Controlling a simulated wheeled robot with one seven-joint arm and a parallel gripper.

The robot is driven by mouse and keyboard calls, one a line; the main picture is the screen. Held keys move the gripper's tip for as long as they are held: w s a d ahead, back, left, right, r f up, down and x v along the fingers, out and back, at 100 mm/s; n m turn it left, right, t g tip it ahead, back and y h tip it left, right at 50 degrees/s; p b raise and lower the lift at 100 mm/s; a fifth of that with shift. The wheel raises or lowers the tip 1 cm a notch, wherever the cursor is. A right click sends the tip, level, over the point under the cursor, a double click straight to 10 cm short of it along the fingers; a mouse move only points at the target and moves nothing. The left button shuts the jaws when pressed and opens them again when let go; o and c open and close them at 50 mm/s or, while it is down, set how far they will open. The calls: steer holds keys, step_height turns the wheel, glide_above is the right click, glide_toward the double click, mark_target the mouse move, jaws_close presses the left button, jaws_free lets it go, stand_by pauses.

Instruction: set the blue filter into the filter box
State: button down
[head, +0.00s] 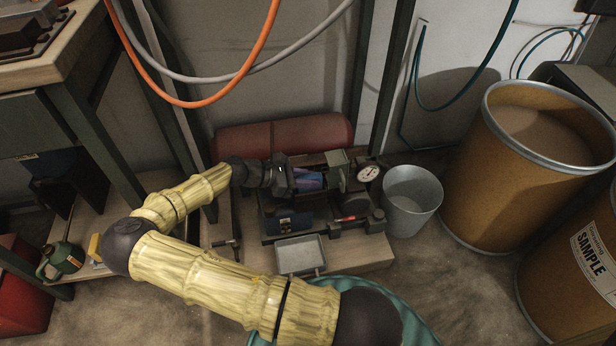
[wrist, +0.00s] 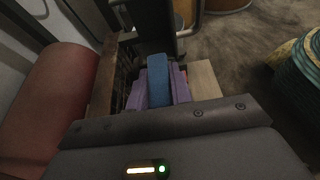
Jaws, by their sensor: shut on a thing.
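In the wrist view the blue filter (wrist: 158,78) stands between the two purple fingers of my gripper (wrist: 159,92), which is shut on it. In the head view my gripper (head: 309,181) reaches in from the left over the dark machine, and the filter shows only as a small blue-purple patch. A dark open-topped housing (head: 287,222), which looks like the filter box, lies just below the gripper. Its inside is mostly hidden by the gripper, so I cannot tell whether the filter is inside or above it.
A dial gauge (head: 369,173) and a small metal tray (head: 300,254) are beside the housing. A red cylinder (head: 284,135) lies behind. A grey bucket (head: 411,199) and a brown drum (head: 530,170) stand to the right. An orange hose (head: 190,103) hangs above. A workbench (head: 50,75) is at left.

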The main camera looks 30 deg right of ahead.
steer(key=shift+f, duration=0.15)
steer(key=c, duration=1.2)
jaws_free()
steer(key=shift+o, duration=0.2)
steer(key=shift+w+a+r+p, duration=0.15)
steer(key=shift+a+r+p, duration=0.15)
steer(key=shift+a+p, duration=0.25)
steer(key=p+v, duration=0.4)
steer(key=v, duration=0.6)
steer(key=shift+a+p, duration=0.35)
steer(key=shift+w, duration=0.1)
